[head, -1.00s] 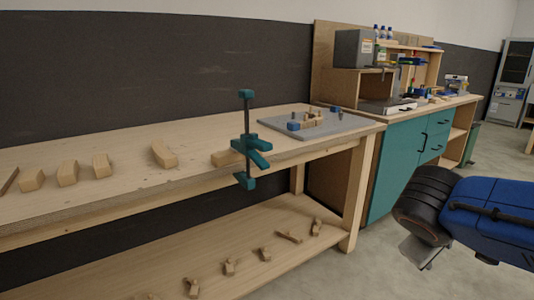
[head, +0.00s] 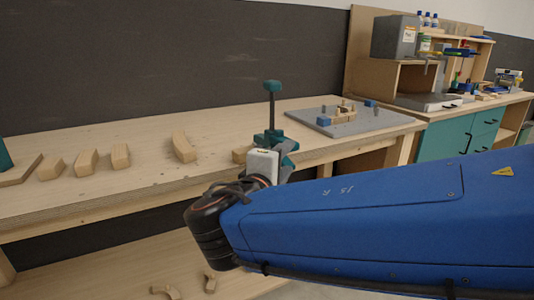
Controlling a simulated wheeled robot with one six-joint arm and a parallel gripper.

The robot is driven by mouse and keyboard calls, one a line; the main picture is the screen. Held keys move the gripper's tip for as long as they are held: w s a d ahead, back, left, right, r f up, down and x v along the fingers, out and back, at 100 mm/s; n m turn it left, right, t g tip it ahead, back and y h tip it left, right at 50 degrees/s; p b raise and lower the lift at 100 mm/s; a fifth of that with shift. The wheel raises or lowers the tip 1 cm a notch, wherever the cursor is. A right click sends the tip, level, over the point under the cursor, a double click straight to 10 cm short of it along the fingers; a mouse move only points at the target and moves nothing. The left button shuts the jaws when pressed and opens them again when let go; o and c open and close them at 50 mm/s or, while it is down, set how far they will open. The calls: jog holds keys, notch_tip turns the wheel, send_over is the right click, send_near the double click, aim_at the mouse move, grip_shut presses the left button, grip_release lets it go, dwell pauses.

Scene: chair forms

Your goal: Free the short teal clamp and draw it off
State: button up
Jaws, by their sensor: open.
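A teal clamp (head: 272,87) with a dark upright bar is on the front edge of the workbench, beside a small wood block (head: 240,155). Its teal top end and upper jaw show; its lower part is hidden behind my gripper and arm. My gripper (head: 284,160) is at the clamp just below its upper jaw, and is open. Its fingers are mostly hidden, so I cannot tell whether they touch or surround the clamp. Part of another teal thing (head: 4,157) shows at the left picture edge; I cannot tell what it is.
Several curved wood pieces (head: 120,156) lie along the workbench top (head: 215,135). A grey board (head: 350,121) with blocks on it lies to the right. Wood parts (head: 210,282) lie on the lower shelf. A teal-fronted cabinet (head: 450,143) stands at the right.

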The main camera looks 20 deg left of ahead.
jog(key=y, duration=0.1)
send_near(276, 141)
jog(key=shift+n+t, duration=0.4)
jog(key=w, duration=1)
jog(key=shift+a+f, duration=0.25)
jog(key=shift+f, duration=0.05)
jog(key=shift+w+r+y, duration=0.1)
jog(key=shift+w+y, duration=0.2)
jog(key=shift+w, duration=0.15)
